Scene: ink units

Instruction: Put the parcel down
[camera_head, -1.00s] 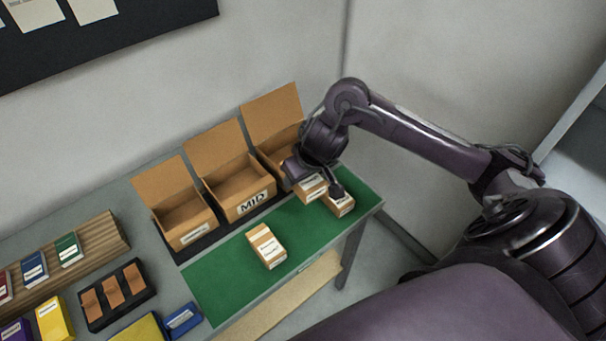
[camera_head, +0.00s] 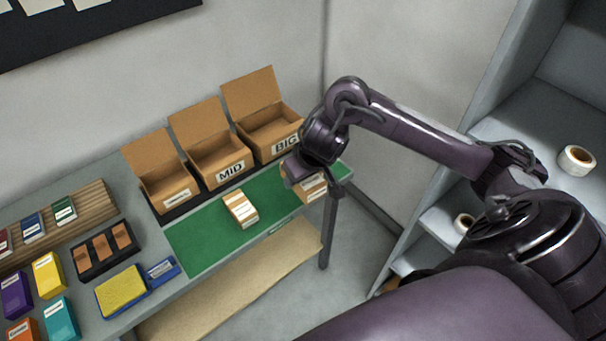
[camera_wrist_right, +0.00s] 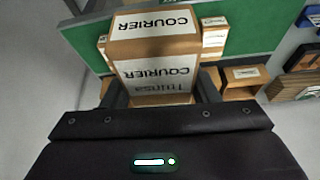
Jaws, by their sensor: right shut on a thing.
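My right gripper (camera_head: 296,172) is shut on a cardboard parcel (camera_head: 313,190) with a white label, at the right end of the green mat (camera_head: 200,244). In the right wrist view the held parcel (camera_wrist_right: 155,48) shows "COURIER" labels, with the dark fingers of the gripper (camera_wrist_right: 160,90) on either side of it. The parcel overlaps the mat's front edge in the head view; I cannot tell whether it touches the mat. Another labelled parcel (camera_head: 241,209) lies on the mat to the left. My left gripper is not in view.
Three open cardboard boxes stand behind the mat: a small box (camera_head: 165,194), MID (camera_head: 229,173) and BIG (camera_head: 286,146). A black tray (camera_head: 90,263) and a yellow pad (camera_head: 120,291) lie left. Grey shelves (camera_head: 490,122) with a tape roll (camera_head: 577,160) stand right.

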